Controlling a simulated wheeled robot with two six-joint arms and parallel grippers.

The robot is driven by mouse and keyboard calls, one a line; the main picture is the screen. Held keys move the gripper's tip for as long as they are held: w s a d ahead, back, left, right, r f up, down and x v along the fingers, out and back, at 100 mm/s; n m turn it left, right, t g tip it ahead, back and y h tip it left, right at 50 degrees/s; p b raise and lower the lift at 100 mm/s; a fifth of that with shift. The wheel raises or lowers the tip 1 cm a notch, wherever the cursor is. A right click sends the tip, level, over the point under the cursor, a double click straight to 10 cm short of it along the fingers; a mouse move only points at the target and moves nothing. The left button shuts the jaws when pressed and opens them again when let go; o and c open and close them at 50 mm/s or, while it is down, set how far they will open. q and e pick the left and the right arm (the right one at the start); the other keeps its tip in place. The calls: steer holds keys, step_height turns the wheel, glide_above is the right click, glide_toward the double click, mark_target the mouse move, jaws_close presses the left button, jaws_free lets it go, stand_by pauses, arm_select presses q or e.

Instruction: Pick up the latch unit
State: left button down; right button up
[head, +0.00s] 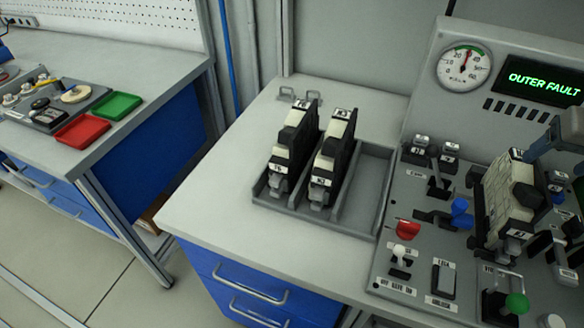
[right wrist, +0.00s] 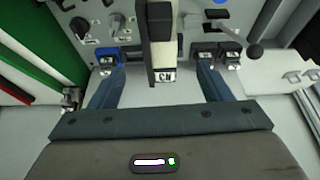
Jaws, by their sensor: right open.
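A cream and black block-shaped unit (head: 510,195) stands on the grey control panel at the right of the head view. Two similar units, a left one (head: 293,150) and a right one (head: 332,160), stand in the grey rack (head: 364,190) on the bench. I cannot tell from their labels which is the latch unit. My right gripper (head: 562,150) is open at the right edge, beside the panel unit. My left gripper is out of view.
The control panel (head: 412,235) carries levers, a red knob (head: 407,229), a gauge (head: 465,65) and a display reading OUTER FAULT (head: 545,82). The bench's left part (head: 225,190) is clear. A side table holds a red tray (head: 82,130) and a green tray (head: 117,106).

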mark_target(527, 177)
steer(key=shift+w+a+r+m, duration=0.15)
steer(key=shift+w+r+m, duration=0.15)
steer(key=shift+r, duration=0.05)
steer(key=shift+f, duration=0.3)
steer(key=b+x, duration=0.1)
steer(key=x, duration=0.4)
steer(key=shift+w, duration=0.1)
steer(key=x, duration=0.4)
steer(key=shift+f, duration=0.35)
steer(key=shift+w+d+f, duration=0.1)
steer(key=shift+d+f, duration=0.1)
steer(key=shift+d, duration=0.05)
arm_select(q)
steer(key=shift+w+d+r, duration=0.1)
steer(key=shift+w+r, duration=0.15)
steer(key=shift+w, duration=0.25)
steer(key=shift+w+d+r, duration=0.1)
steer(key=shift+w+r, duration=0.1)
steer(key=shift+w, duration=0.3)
arm_select(e)
steer(key=shift+r, duration=0.1)
steer(key=shift+c, duration=0.4)
jaws_close()
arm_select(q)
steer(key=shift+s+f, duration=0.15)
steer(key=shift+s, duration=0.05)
